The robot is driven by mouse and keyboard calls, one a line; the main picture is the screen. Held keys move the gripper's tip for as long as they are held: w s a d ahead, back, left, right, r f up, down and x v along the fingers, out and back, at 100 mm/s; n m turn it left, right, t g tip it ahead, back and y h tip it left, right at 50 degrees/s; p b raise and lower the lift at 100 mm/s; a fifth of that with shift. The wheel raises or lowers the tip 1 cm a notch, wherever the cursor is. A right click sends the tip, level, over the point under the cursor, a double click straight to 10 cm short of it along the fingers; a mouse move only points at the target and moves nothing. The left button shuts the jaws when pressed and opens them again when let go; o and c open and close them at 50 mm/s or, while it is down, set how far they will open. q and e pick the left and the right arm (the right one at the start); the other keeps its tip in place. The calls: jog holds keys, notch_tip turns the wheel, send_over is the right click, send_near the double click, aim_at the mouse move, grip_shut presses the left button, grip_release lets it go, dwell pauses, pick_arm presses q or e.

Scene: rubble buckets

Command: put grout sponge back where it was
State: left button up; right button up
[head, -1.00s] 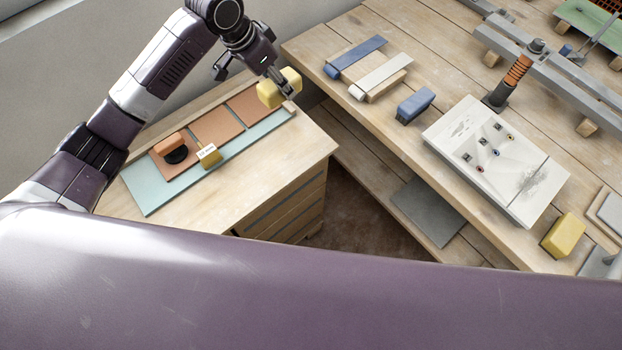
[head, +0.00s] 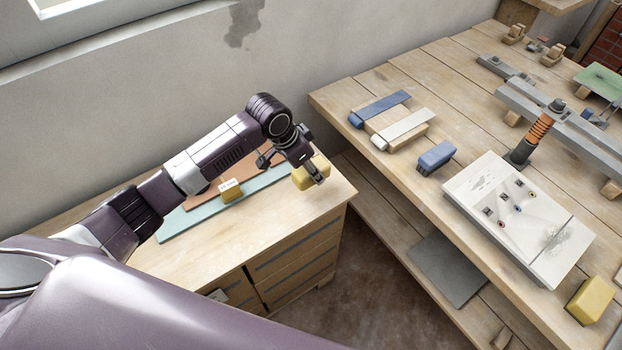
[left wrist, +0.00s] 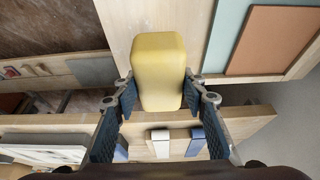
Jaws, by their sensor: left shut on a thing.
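The yellow grout sponge (head: 300,181) is a rounded block held by my left gripper (head: 313,172). In the head view it appears over the right end of the drawer cabinet's top. In the left wrist view the sponge (left wrist: 158,65) sits between the two fingers of the left gripper (left wrist: 158,88), which press on its sides. Its far end points away from the camera. How high it is above the cabinet is hard to tell. A similar yellow block (head: 590,300) lies on the workbench at the right. My right gripper is in no view.
The cabinet (head: 270,232) bears a teal board (head: 190,222), orange tiles and a small yellow block with a white tag (head: 231,191). The workbench (head: 452,88) holds a blue block (head: 436,157), rolled strips and a white panel (head: 515,205). A gap separates cabinet and bench.

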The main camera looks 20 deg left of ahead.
aim_at(303, 172)
pick_arm(q)
jog(key=shift+f, duration=2.65)
jog(key=shift+f, duration=0.2)
jog(key=o, duration=1)
jog(key=v, duration=1.2)
jog(key=shift+r, duration=0.25)
jog(key=shift+w, duration=0.1)
